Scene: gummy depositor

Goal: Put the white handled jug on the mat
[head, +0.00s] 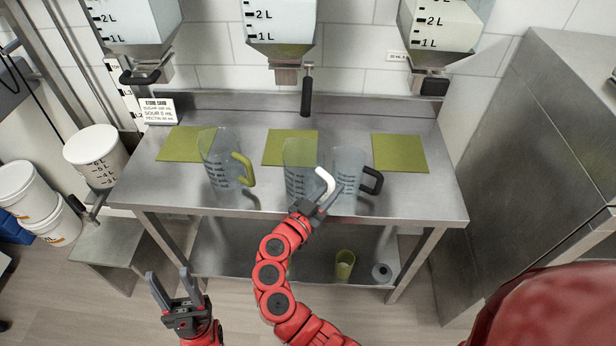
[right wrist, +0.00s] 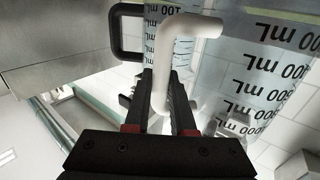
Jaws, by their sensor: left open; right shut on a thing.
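The white handled jug (head: 299,169) is a clear measuring jug in the middle of the steel table, in front of and partly over the middle green mat (head: 290,143). My right gripper (head: 316,201) is shut on its white handle (head: 326,184). The right wrist view shows the handle (right wrist: 165,70) between the fingers. I cannot tell whether the jug touches the table. Two more mats lie at left (head: 181,144) and right (head: 399,152). My left gripper (head: 174,288) is open and empty, low in front of the table.
A green handled jug (head: 221,165) stands to the left. A black handled jug (head: 346,170) stands close on the right. Hoppers with valves hang above, the middle lever (head: 306,97) reaching down. A sign card (head: 157,113) stands at the back left. The table's front right is clear.

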